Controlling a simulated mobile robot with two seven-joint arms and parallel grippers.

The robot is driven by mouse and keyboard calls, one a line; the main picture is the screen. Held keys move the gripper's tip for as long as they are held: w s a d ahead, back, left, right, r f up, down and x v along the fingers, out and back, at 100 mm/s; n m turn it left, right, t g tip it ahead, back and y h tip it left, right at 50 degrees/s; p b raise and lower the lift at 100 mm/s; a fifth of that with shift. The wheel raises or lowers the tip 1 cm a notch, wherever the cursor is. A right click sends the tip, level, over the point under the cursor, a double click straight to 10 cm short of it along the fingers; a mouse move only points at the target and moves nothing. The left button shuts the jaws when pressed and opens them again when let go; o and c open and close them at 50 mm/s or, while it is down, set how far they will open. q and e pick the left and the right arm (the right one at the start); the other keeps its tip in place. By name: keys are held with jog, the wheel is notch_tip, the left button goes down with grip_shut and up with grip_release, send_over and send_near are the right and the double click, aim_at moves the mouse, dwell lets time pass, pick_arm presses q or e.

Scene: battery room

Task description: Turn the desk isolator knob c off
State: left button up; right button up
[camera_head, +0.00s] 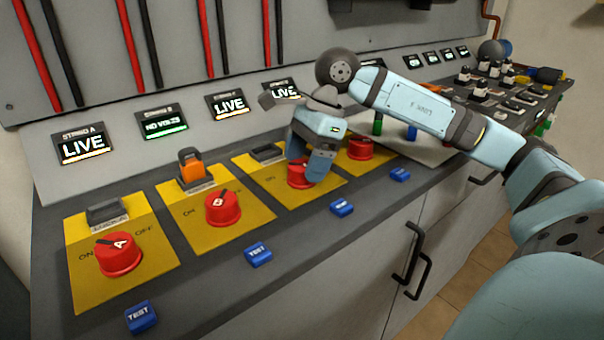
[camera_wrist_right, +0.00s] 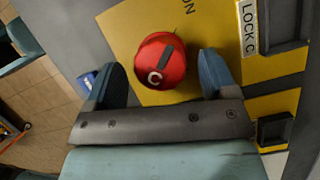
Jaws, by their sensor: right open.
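The red knob C (camera_head: 298,173) sits on a yellow plate (camera_head: 325,184) on the desk, third from the left. It also shows in the right wrist view (camera_wrist_right: 160,62), with a letter C and a dark pointer bar on top. My right gripper (camera_head: 310,172) is at knob C, coming from above and behind, and partly hides it. In the right wrist view the open fingers (camera_wrist_right: 162,80) stand on either side of the knob's near edge, with gaps showing. My left gripper is not in view.
Knob A (camera_head: 120,254) and knob B (camera_head: 223,208) stand to the left, and another red knob (camera_head: 360,147) is close on the right. An orange lever (camera_head: 190,162) stands behind knob B. Blue TEST buttons (camera_head: 258,254) line the front. Loose parts crowd the far right end.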

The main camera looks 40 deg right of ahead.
jog(key=shift+x, duration=0.85)
jog(key=c, duration=0.9)
